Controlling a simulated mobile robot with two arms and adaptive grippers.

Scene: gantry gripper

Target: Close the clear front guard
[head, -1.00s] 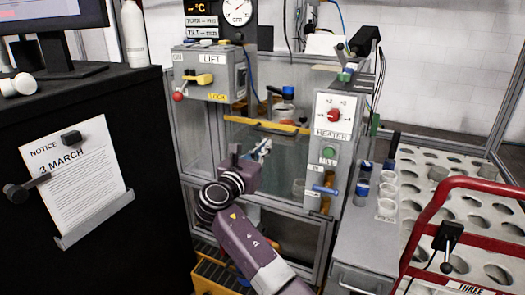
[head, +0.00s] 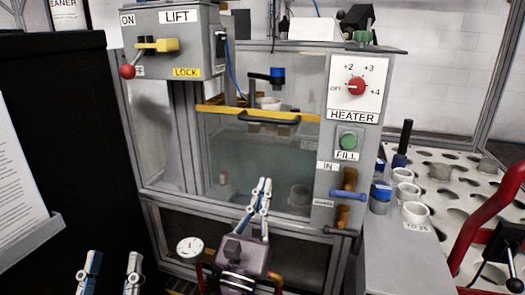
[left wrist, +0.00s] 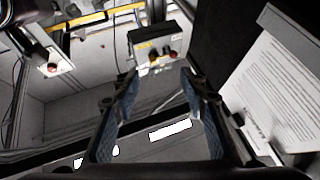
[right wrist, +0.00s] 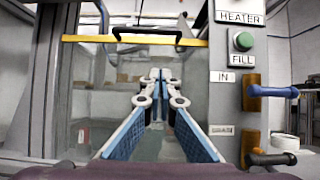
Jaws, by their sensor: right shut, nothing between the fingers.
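The clear front guard (head: 235,150) is a see-through panel with a yellow top bar (head: 222,111) and a black handle (head: 270,121). Above the bar the opening is uncovered, and a blue-capped vessel (head: 266,101) shows there. The guard also shows in the right wrist view, with the handle (right wrist: 147,33) above my fingertips. My right gripper (head: 263,184) is shut and empty, pointing up in front of the panel, below the handle. Contact with the panel cannot be told. My left gripper (head: 110,262) is open and empty at lower left, away from the guard.
The lift box (head: 170,45) with its levers stands left of the opening. The heater panel (head: 355,90) and a blue-handled valve (head: 348,193) are at the right. A round gauge (head: 190,246) is below. A black cabinet (head: 85,130) stands at far left.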

